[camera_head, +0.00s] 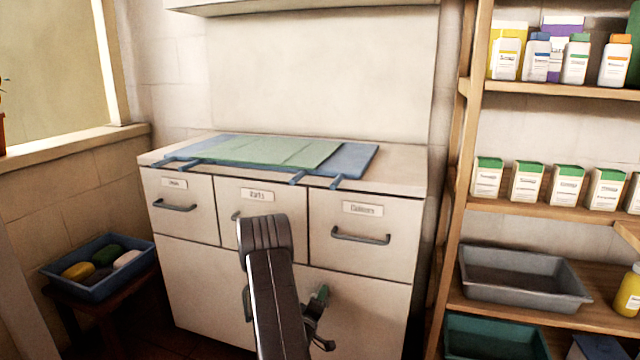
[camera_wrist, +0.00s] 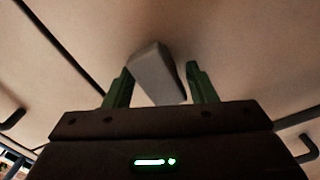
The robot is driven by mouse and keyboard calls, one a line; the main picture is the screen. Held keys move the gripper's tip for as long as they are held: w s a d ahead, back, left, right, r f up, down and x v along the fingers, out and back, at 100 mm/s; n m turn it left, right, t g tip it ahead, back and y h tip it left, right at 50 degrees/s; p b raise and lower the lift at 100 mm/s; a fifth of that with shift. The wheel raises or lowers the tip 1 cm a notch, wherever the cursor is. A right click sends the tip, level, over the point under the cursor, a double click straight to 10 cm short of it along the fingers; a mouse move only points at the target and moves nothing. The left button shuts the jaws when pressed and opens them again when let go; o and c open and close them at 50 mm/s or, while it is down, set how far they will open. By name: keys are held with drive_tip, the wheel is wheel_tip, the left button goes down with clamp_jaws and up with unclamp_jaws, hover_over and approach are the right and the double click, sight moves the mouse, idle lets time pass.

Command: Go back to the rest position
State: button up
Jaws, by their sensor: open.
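My gripper (camera_head: 318,304) is in front of the lower panel of the white cabinet (camera_head: 190,285), below the drawers, partly hidden by my own arm. In the wrist view my gripper (camera_wrist: 158,84) has its two green fingers apart. A pale grey block-like shape (camera_wrist: 152,72) shows between them; I cannot tell what it is or whether the fingers touch it. The cabinet front with dark drawer gaps fills the view behind. The left drawer (camera_head: 180,210), middle drawer (camera_head: 285,240) and right drawer (camera_head: 362,258) look closed.
A green cloth (camera_head: 270,151) lies on a blue mat (camera_head: 350,160) on the worktop. A blue tray (camera_head: 95,290) with several bars stands on a low stool at left. A wooden shelf (camera_head: 462,130) at right holds bottles, boxes and a grey tub (camera_head: 520,285).

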drive_tip(key=shift+m, duration=1.1)
drive_tip(key=shift+d+r, duration=0.1)
drive_tip(key=shift+d, duration=0.05)
